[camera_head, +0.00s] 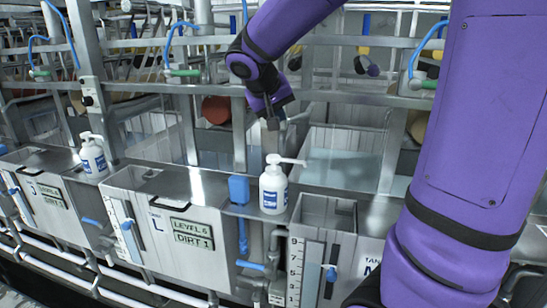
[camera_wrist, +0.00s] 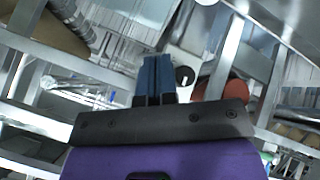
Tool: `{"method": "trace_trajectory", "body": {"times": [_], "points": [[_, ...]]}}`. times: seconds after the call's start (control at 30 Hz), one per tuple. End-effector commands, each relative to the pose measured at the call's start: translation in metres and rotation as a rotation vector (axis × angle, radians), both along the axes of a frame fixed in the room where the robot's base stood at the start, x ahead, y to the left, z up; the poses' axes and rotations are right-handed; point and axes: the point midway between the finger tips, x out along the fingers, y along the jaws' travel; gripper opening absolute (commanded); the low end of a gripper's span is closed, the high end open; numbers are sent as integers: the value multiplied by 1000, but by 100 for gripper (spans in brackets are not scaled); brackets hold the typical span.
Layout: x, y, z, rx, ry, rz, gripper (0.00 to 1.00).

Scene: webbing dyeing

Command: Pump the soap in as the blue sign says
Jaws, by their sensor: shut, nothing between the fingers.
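A white pump bottle (camera_head: 273,188) with a blue label stands on the metal ledge between tank L (camera_head: 150,225) and tank M (camera_head: 340,262). Its spout points right. A second white pump bottle (camera_head: 93,158) stands on the ledge further left. My gripper (camera_head: 274,121) is in the air above and behind the first bottle, apart from it, pointing down. In the wrist view the two blue-dark fingers (camera_wrist: 154,78) are together with nothing between them. Tank L bears green plates (camera_head: 190,235) reading LEVEL 5 and DIRT 1. I cannot make out a blue sign with readable text.
Level gauges (camera_head: 308,270) with blue pointers stand on the tank fronts. Metal posts, rails and blue hoses (camera_head: 60,30) crowd the back. A red-brown disc (camera_head: 216,109) is left of my gripper.

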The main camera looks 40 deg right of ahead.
Motion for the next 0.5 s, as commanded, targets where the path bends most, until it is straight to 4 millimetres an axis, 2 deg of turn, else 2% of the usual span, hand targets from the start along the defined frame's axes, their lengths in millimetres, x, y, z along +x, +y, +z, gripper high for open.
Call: {"method": "trace_trajectory", "body": {"times": [0.03, 0.1, 0.2, 0.3, 0.5], "points": [[15, -4, -4, -30, -3, -13, 0], [30, -9, -7, -65, -16, -29, 0], [44, -14, -10, -99, -30, -43, 0], [51, -16, -11, -116, -39, -50, 0], [53, -17, -11, -120, -43, -53, 0]]}}
